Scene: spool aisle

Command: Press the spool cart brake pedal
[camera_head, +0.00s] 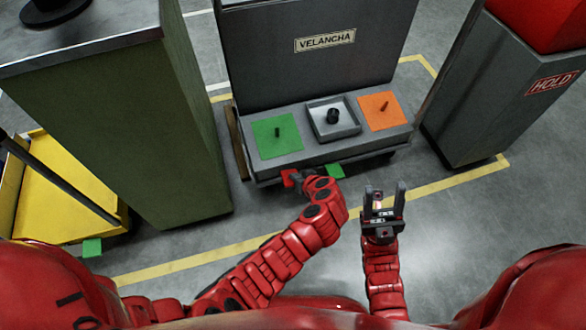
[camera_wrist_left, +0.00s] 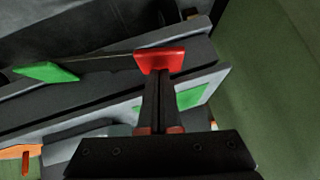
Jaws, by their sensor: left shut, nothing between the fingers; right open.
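The grey spool cart (camera_head: 305,60) labelled VELANCHA stands ahead. Low at its front edge are a red pedal (camera_head: 289,177) and, to its right, a green pedal (camera_head: 336,171). In the left wrist view the red pedal (camera_wrist_left: 160,60) is at the fingertips, and the green pedal (camera_wrist_left: 47,72) is farther left. My left gripper (camera_head: 299,181) is shut and empty, its tips (camera_wrist_left: 159,76) at the red pedal; I cannot tell whether they touch. My right gripper (camera_head: 385,190) is open and empty, to the right of the pedals.
The cart top has a green pad (camera_head: 265,145), a small tray (camera_head: 317,132) and an orange pad (camera_head: 376,121). A green cabinet (camera_head: 180,130) is left, a yellow cart (camera_head: 60,190) beyond it. A grey HOLD bin (camera_head: 490,100) is right. Floor between cart and bin is clear.

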